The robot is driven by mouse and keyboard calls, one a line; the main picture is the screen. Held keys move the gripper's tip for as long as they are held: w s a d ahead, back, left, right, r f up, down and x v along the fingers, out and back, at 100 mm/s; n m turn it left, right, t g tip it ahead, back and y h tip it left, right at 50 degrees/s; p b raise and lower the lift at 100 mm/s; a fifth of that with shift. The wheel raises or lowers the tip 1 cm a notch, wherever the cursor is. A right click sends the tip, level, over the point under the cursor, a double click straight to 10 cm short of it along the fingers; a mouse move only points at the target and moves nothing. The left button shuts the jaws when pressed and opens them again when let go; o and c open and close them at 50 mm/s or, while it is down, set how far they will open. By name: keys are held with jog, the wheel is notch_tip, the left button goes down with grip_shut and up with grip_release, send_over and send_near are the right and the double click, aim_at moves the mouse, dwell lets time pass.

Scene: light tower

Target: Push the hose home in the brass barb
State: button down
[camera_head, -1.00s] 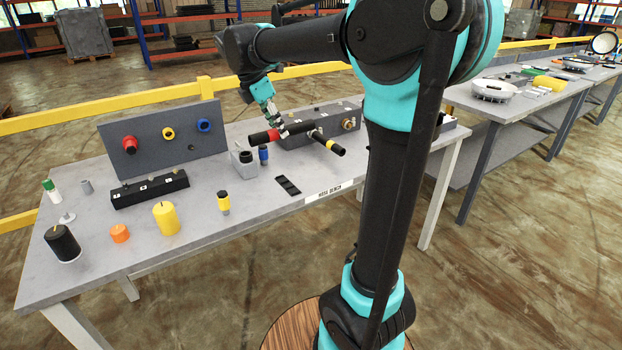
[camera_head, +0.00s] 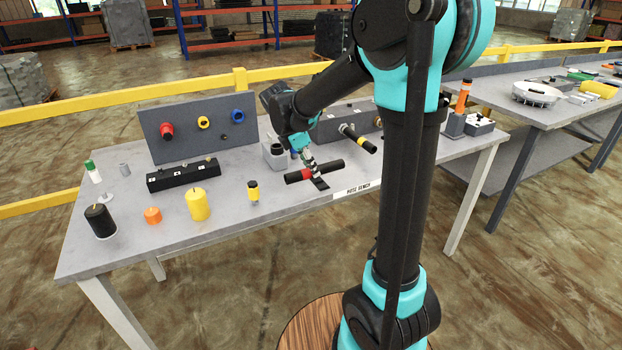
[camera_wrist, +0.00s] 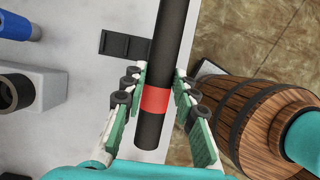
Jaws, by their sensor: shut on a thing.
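My gripper (camera_head: 308,160) is shut on a black hose (camera_head: 332,166) with a red band (camera_head: 305,175), holding it near the front edge of the bench. In the wrist view the hose (camera_wrist: 176,35) runs between the fingers, with the red band (camera_wrist: 157,99) at the grip. Whether the hose touches the bench is unclear. The grey block (camera_head: 338,125) stands behind, with a brass fitting (camera_head: 378,122), probably the barb, partly hidden by my arm. A black tube with a yellow band (camera_head: 358,138) sticks out of that block. The brass fitting is out of the wrist view.
A slotted black plate (camera_wrist: 125,43) lies beside the hose. The front strip is mostly clear.

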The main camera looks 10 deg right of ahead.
jog(key=shift+f, duration=2.2)
jog(key=shift+f, duration=0.15)
jog(key=c, duration=1.2)
grip_release()
